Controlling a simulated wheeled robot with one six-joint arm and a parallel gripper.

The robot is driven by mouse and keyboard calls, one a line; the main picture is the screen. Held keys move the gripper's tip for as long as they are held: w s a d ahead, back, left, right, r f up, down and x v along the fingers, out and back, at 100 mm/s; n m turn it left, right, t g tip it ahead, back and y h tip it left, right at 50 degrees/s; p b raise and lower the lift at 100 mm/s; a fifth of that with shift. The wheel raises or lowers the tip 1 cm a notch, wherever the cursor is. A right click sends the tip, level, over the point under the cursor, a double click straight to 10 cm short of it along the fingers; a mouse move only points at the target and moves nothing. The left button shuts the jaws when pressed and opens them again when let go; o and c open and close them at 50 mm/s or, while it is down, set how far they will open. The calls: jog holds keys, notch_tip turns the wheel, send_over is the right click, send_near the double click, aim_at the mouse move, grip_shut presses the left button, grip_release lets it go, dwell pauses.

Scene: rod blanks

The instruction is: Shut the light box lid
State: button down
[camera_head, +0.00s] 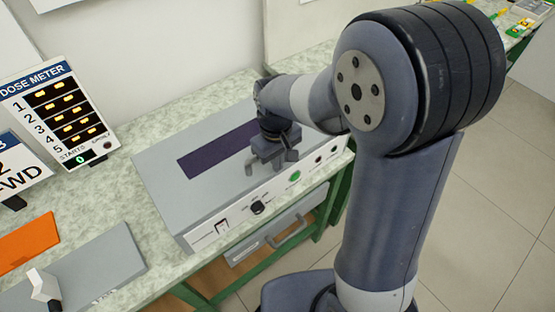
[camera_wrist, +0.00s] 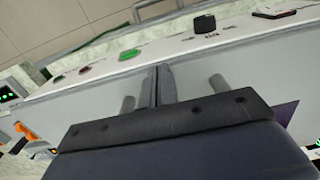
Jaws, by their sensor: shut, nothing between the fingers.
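The light box (camera_head: 165,190) is a long grey case on the bench, with a dark purple panel (camera_head: 205,157) in its top. The lid (camera_head: 225,185) appears to lie flat on the box; I see no raised edge or open gap. My gripper (camera_head: 282,160) is over the front part of the lid, fingers together and empty. In the wrist view the shut fingertips (camera_wrist: 162,84) point at the lid's front edge, between two grey handle posts, one left (camera_wrist: 128,105) and one right (camera_wrist: 218,83). I cannot tell whether the fingers touch the lid.
A drawer with a handle (camera_head: 288,232) is below. A dose meter (camera_head: 60,112), an orange plate (camera_head: 28,243) and a grey plate (camera_head: 95,268) are to the left.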

jog(key=shift+s+f+b, duration=0.1)
jog(key=shift+f+b, duration=0.25)
jog(key=shift+f, duration=0.45)
jog(key=shift+s+d+f, duration=0.15)
jog(key=shift+s+f, duration=0.25)
jog(key=shift+r, duration=0.1)
jog(key=r+p, duration=0.1)
jog(key=r, duration=0.1)
jog(key=r+p, duration=0.3)
jog(key=r, duration=0.1)
jog(key=shift+w+r, duration=0.15)
jog(key=shift+w, duration=0.25)
notch_tip(320, 180, up, 9)
jog(key=b, duration=0.1)
jog(key=shift+r, duration=0.1)
notch_tip(320, 180, down, 14)
jog(key=shift+r+b, duration=0.25)
jog(key=shift+b, duration=0.65)
